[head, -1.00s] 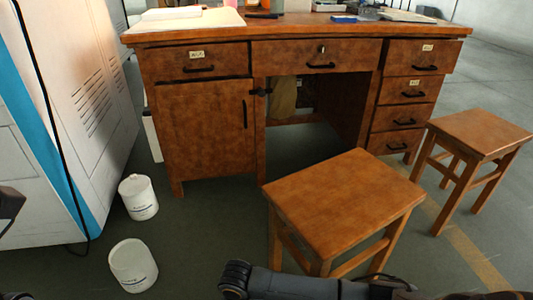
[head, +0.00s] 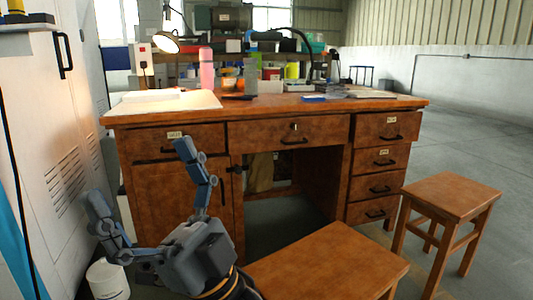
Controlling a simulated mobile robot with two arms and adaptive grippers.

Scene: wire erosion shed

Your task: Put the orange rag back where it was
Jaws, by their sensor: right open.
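I cannot make out an orange rag for certain. A small orange patch (head: 240,85) shows among the items at the back of the wooden desk (head: 275,110), too small to tell what it is. My right gripper (head: 142,178) is raised in front of the desk's left cupboard. Its fingers are spread wide, with nothing visible between them. It hides part of the cupboard door and the drawer above. My left gripper is out of view.
A stool (head: 330,262) stands close in front of the desk, and another stool (head: 455,195) stands to the right. A white bucket (head: 107,280) is on the floor at lower left. A lit lamp (head: 165,42), a pink bottle (head: 206,70) and papers are at the desk's back left.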

